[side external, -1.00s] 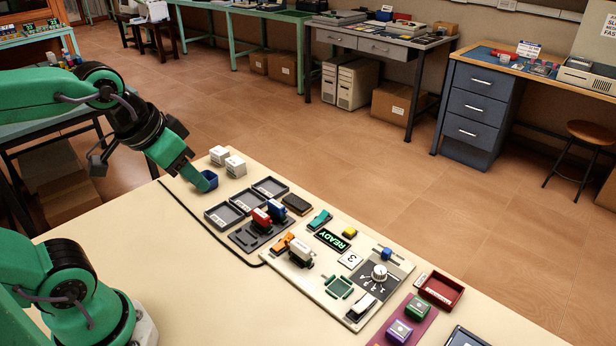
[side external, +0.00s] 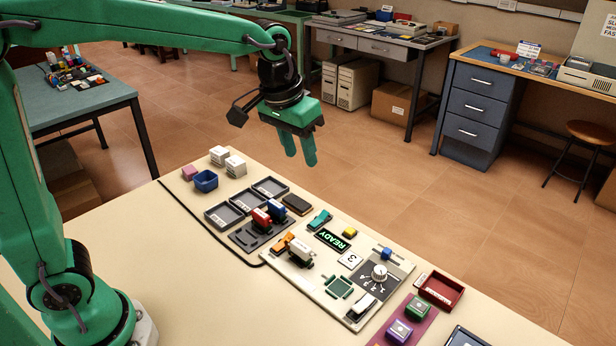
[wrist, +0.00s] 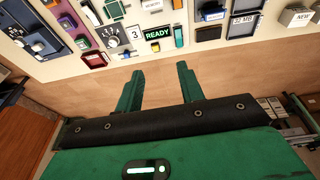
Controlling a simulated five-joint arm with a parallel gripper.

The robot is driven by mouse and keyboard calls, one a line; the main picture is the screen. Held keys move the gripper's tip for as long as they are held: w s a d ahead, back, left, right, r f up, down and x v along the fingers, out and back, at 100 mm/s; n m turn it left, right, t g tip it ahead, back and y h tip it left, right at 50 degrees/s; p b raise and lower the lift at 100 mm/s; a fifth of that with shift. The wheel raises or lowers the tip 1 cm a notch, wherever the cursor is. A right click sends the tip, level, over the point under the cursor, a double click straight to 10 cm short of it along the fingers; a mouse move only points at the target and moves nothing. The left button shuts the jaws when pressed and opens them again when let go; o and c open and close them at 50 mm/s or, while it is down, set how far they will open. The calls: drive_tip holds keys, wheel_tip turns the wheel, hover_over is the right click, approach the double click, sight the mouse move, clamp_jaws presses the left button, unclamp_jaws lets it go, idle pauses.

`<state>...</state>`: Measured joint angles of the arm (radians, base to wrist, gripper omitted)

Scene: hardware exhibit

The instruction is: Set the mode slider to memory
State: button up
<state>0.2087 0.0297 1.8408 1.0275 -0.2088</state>
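The cream control panel (side external: 325,290) lies on the table. It carries a READY display (side external: 332,240), a card marked 3 (side external: 350,260) and a white dial (side external: 379,271) on a grey plate. A small blue knob (side external: 386,253) sits above the dial; it may be the mode slider, but its labels are too small to read. A white lever piece (side external: 363,304) is near the panel's front edge. My gripper (side external: 300,158) is open and empty, high above and beyond the panel's far edge. In the wrist view, my open fingers (wrist: 163,75) point toward the panel and the READY display (wrist: 158,33).
Left of the panel are grey trays (side external: 223,216), red and blue connectors on a dark base, a blue bin (side external: 206,181), a pink block (side external: 190,172) and white blocks (side external: 235,166). Right are a purple plate (side external: 403,327) and a red tray (side external: 441,290). The near table is clear.

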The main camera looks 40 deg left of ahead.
drive_tip(key=w+d+f+g, duration=0.1)
drive_tip(key=w+d+f, duration=0.6)
drive_tip(key=w, duration=0.1)
drive_tip(key=g, duration=0.2)
hover_over(387, 250)
drive_tip(key=shift+y, duration=0.3)
wheel_tip(387, 250, down, 9)
drive_tip(key=shift+s+a+f, duration=0.1)
drive_tip(key=shift+d+f, duration=0.2)
drive_tip(key=shift+f, duration=3.9)
drive_tip(key=shift+a, duration=0.1)
clamp_jaws()
